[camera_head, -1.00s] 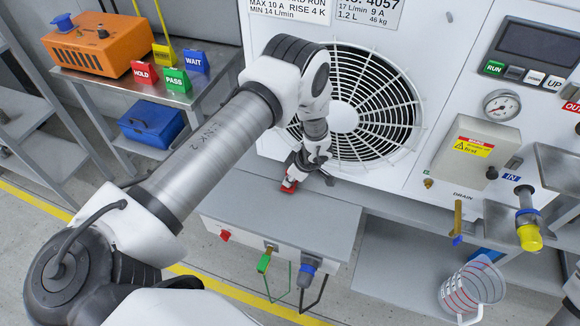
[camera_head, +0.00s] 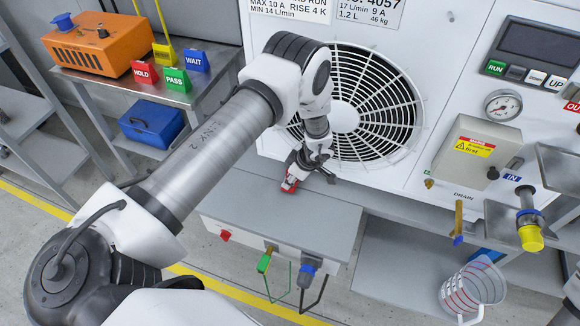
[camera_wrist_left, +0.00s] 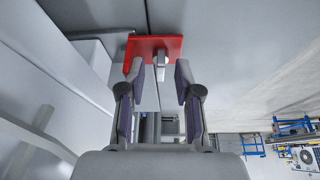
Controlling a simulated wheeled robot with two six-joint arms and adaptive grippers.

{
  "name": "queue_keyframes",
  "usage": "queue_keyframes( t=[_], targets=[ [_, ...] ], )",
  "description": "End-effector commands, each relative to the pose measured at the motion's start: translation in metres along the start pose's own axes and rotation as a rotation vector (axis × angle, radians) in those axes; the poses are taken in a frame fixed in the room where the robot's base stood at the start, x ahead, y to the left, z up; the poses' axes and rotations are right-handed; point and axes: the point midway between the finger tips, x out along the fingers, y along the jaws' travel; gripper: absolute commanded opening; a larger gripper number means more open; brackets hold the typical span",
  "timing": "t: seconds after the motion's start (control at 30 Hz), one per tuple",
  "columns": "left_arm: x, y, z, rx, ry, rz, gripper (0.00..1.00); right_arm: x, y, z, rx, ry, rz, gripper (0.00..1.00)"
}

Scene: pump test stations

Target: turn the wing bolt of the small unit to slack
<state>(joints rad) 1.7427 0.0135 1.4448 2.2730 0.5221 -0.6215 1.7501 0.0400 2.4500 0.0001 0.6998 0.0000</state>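The small unit (camera_head: 300,215) is a grey box low in front of the round fan grille. On its top near the back edge is a red flat piece (camera_head: 290,184), likely the wing bolt. In the left wrist view the red piece (camera_wrist_left: 146,43) lies just beyond my fingertips, with a short pale stub (camera_wrist_left: 160,68) pointing toward me. My left gripper (camera_head: 306,178) reaches down to it from above. In the wrist view its fingers (camera_wrist_left: 159,72) are apart, one on each side of the stub, with visible gaps. My right gripper is not seen.
The unit's front carries a red fitting (camera_head: 225,235), a green-handled valve (camera_head: 264,262) and a blue fitting (camera_head: 309,266). The large panel with the fan grille (camera_head: 345,117) stands close behind. A clear measuring jug (camera_head: 474,288) is at lower right.

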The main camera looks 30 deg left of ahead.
Motion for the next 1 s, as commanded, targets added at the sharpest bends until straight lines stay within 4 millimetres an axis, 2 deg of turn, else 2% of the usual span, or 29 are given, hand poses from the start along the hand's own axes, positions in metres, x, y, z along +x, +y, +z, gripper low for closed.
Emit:
queue_keyframes(
  t=[0.17,0.3,0.5,0.63,1.0],
  targets=[
    [-0.036,0.002,0.0,0.0,0.0,0.005,0.33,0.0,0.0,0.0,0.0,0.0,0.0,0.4],
    [-0.073,0.002,0.0,0.0,0.0,0.005,0.33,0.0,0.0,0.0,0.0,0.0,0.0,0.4],
    [-0.108,0.001,-0.001,-0.001,0.0,0.002,0.33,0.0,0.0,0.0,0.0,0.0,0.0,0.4],
    [-0.115,0.0,-0.001,0.0,0.0,0.0,0.33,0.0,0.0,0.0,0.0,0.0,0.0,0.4],
    [-0.114,0.0,-0.001,0.0,0.0,0.0,0.33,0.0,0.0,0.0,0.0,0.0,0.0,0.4]
  ],
)
